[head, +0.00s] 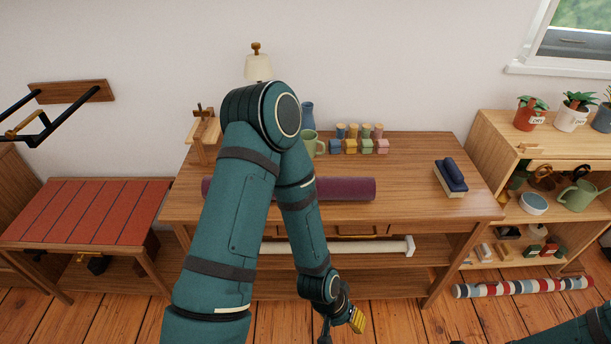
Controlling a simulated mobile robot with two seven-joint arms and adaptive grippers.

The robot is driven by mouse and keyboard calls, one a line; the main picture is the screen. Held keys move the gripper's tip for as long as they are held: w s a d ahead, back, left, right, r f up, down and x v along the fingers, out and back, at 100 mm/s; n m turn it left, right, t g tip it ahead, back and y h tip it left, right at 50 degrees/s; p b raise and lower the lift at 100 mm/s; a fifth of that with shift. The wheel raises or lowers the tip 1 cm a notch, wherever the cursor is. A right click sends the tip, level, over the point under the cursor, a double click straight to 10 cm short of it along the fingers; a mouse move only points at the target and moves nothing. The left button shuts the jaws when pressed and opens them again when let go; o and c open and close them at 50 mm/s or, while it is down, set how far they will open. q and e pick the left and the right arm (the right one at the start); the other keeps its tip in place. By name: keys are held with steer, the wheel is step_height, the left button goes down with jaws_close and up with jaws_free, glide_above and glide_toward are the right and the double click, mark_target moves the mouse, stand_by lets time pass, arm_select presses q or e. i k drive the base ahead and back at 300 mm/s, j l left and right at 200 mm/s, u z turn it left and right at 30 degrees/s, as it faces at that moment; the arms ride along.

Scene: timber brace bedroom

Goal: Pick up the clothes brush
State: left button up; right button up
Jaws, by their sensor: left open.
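The clothes brush (451,178) appears to be the dark blue block with a raised blue grip and pale bristles below. It lies near the right end of the wooden table's top. My left gripper (341,328) is open and empty, low in front of the table, well to the left of and below the brush in the picture. One finger shows a yellow pad. My left arm crosses the left middle of the view. Part of my right arm shows at the bottom right corner; its gripper is not clearly in view.
The wooden table (405,210) holds a purple roll (345,188), a green mug (310,142) and several small coloured blocks (351,147). A shelf unit (490,160) stands at right. A striped roll (525,287) lies on the floor. The tabletop around the brush is clear.

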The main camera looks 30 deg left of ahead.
mark_target(448, 173)
steer(key=i+l, duration=0.35)
steer(key=i+l+u, duration=0.4)
steer(key=i+l, duration=0.15)
steer(key=l, duration=0.25)
